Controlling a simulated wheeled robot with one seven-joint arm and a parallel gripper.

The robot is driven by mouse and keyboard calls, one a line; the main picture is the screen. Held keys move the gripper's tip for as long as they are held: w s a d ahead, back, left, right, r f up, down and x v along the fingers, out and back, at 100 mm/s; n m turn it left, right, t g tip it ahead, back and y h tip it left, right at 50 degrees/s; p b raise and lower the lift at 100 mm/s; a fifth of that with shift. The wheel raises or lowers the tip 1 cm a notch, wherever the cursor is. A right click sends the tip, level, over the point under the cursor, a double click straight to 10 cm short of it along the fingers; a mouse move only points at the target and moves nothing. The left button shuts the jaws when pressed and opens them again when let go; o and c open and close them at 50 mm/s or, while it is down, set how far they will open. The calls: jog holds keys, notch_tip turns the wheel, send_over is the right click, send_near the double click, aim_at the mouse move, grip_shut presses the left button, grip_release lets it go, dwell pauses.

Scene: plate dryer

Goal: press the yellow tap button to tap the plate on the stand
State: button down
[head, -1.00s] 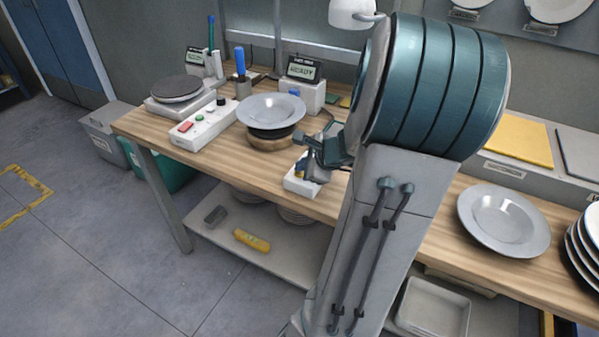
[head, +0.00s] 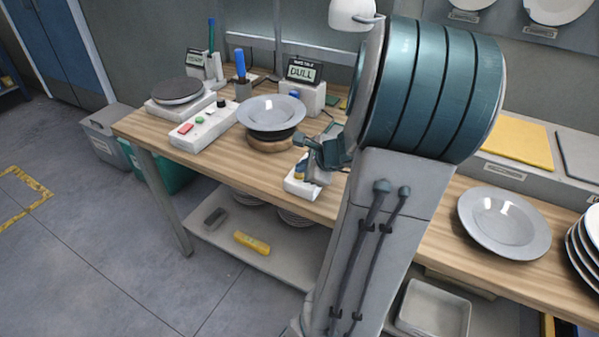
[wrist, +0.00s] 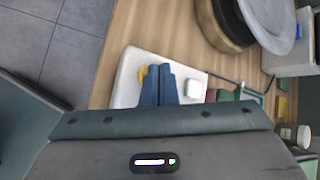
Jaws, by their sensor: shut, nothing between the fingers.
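The yellow tap button (wrist: 143,73) sits on a white box (wrist: 128,88) in the wrist view, mostly hidden behind my fingers. My gripper (wrist: 158,72) is shut and empty, its blue fingertips over the button; I cannot tell whether they touch it. In the head view my gripper (head: 300,171) points down at the white box (head: 296,188) near the table's front edge. The grey plate (head: 270,110) rests on the round wooden stand (head: 268,144), just left of my gripper. The display (head: 301,71) behind the plate reads "DULL".
A dark round plate device (head: 178,92) is at the far left. Another grey plate (head: 503,218) lies on the table at right, beside a plate stack (head: 585,245).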

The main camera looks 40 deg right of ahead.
aim_at(302, 176)
jog(key=shift+r+p, duration=0.3)
jog(key=shift+r, duration=0.3)
notch_tip(302, 176, up, 5)
jog(key=p, duration=0.4)
jog(key=shift+a, duration=0.1)
dwell(0.6)
jog(key=s+a+r+n+g+y, duration=0.2)
jog(key=a+n+g, duration=0.2)
jog(key=a+n, duration=1.15)
jog(key=s+a+r+n+g+h, duration=0.2)
jog(key=s+a+r+n, duration=0.1)
jog(key=s+a+n, duration=0.7)
jog(key=shift+s+a+n+h, duration=0.2)
jog(key=shift+a+n+h, duration=0.1)
jog(key=shift+a+n, duration=0.05)
